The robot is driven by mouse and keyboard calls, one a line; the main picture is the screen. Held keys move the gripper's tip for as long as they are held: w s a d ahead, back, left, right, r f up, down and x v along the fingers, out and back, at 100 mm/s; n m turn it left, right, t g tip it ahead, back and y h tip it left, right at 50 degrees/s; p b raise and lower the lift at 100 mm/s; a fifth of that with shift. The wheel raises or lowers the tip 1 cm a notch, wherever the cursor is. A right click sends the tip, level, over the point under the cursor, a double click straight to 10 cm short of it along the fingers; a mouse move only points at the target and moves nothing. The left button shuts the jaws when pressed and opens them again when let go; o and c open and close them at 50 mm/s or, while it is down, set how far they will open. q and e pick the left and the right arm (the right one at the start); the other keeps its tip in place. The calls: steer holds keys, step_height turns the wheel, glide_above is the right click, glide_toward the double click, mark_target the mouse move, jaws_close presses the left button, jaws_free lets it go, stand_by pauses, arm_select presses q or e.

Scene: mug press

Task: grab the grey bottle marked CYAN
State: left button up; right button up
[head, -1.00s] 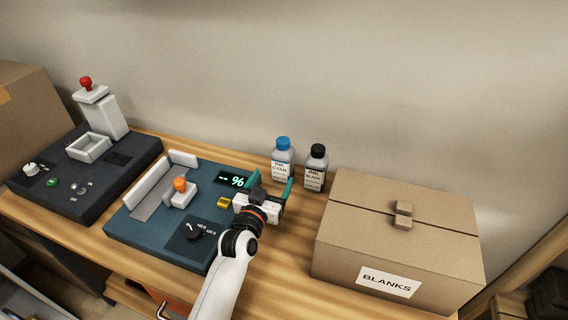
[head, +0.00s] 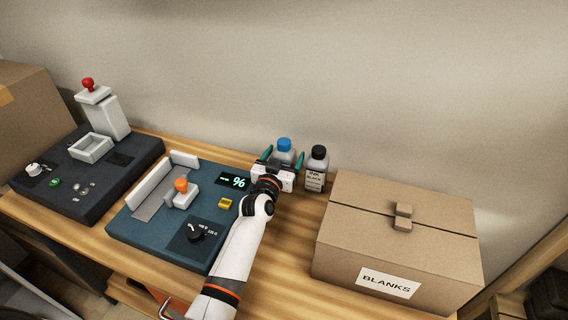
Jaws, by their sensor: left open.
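The grey bottle marked CYAN (head: 284,155) with a blue cap stands upright on the table near the wall. Its label is hidden now behind my left gripper (head: 281,156). My left gripper is open, with its green fingers reaching one on each side of the bottle's upper body below the cap. I cannot tell whether the fingers touch it. A second grey bottle with a black cap, marked BLACK (head: 315,170), stands just right of the gripper. My right gripper is not in view.
A cardboard box marked BLANKS (head: 345,245) stands at the right. A teal machine (head: 160,235) with an orange knob and a % display lies left of my arm. A dark machine (head: 70,205) with a red knob is farther left. The wall is close behind the bottles.

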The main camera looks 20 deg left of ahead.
arm_select(q)
steer(key=c, duration=1.3)
steer(key=shift+c, duration=0.5)
steer(key=shift+r, duration=0.15)
